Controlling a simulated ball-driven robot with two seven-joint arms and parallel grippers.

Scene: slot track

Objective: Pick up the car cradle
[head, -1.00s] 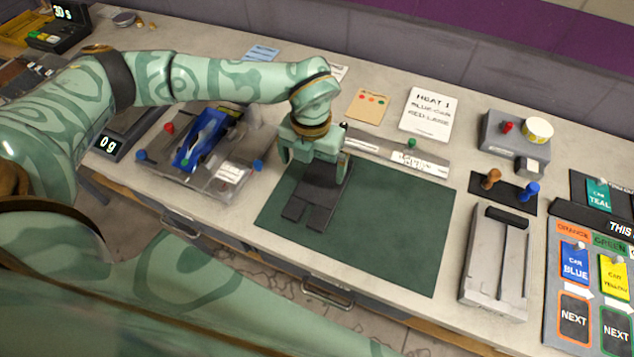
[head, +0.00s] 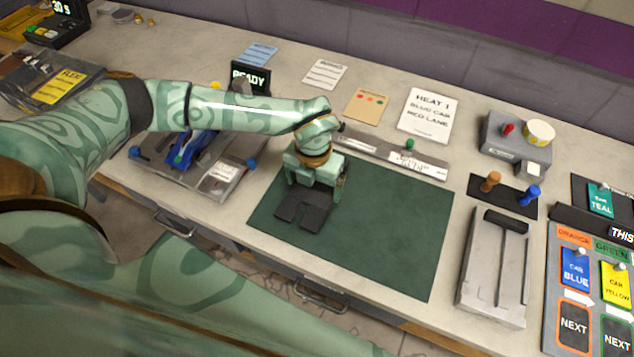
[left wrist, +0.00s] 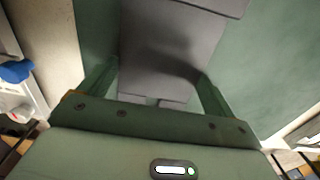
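The car cradle (head: 303,211), a flat dark grey piece with a forked front end, lies on the green mat (head: 390,230). My left gripper (head: 316,192) is over its rear part and hides that part in the head view. Its two fingers are apart, one on each side of the cradle. In the left wrist view the cradle (left wrist: 160,50) passes between the fingertips (left wrist: 160,75). The fingers sit close to its edges; I cannot tell whether they touch. My right gripper is out of view.
A blue car (head: 190,147) sits on a grey stand (head: 220,175) to the left, partly behind my left arm. A grey strip with a green knob (head: 409,144) lies behind the mat. A grey ramp-like block (head: 495,265) stands to the right. The mat's right half is clear.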

